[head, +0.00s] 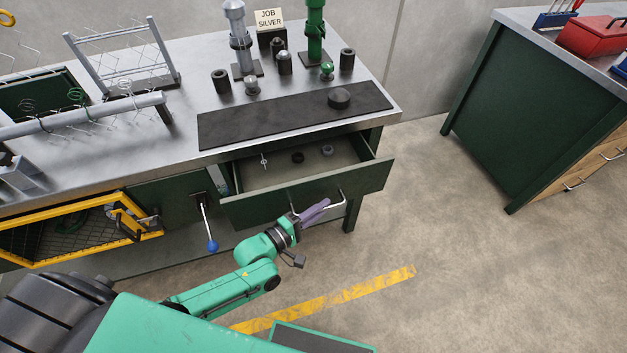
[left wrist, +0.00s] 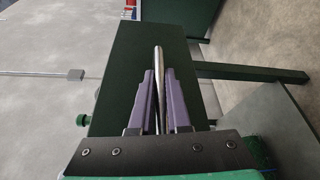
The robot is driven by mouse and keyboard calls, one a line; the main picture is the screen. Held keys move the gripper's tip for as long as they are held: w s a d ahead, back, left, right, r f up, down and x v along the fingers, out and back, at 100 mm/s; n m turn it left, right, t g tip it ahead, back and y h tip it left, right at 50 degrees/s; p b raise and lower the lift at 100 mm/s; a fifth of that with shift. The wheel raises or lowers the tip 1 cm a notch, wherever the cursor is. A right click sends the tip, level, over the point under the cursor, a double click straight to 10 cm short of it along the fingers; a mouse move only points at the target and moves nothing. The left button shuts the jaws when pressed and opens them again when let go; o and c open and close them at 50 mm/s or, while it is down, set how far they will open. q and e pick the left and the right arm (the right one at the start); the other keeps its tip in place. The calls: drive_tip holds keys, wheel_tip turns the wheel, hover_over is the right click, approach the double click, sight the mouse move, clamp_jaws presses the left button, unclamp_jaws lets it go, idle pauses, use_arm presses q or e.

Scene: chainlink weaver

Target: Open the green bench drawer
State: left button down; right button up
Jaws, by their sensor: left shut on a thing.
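The green bench drawer (head: 290,203) is pulled out from the workbench, and its inside (head: 330,162) shows from above with a few small parts lying in it. Its front panel has a silver bar handle (head: 343,203). My left gripper (head: 315,212) has purple fingers and is shut on the handle, in front of the drawer. In the left wrist view the metal handle bar (left wrist: 160,62) runs between the two purple fingers (left wrist: 160,100), with the dark green drawer front (left wrist: 130,60) behind it. My right gripper is not in view.
A lever with a blue knob (head: 212,245) hangs left of the drawer, beside a yellow-framed mesh bin (head: 150,234). A dark mat (head: 280,118) and several metal parts lie on the bench top. A second green bench (head: 530,110) stands at right. Floor between is clear.

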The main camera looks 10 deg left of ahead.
use_arm(q)
drive_tip(key=s+d+p, duration=0.2)
drive_tip(key=s+d, duration=0.4)
drive_tip(key=s, duration=0.3)
drive_tip(key=shift+s+p, duration=0.2)
drive_tip(key=shift+p, duration=0.1)
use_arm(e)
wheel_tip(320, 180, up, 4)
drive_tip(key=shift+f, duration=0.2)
use_arm(q)
drive_tip(key=c, duration=0.9)
unclamp_jaws()
drive_tip(key=shift+a, duration=0.1)
drive_tip(key=b+v, duration=0.1)
drive_tip(key=v, duration=1.3)
drive_tip(key=shift+s+a, duration=0.1)
drive_tip(key=shift+s, duration=0.1)
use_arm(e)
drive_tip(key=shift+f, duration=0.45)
use_arm(q)
drive_tip(key=shift+f, duration=0.1)
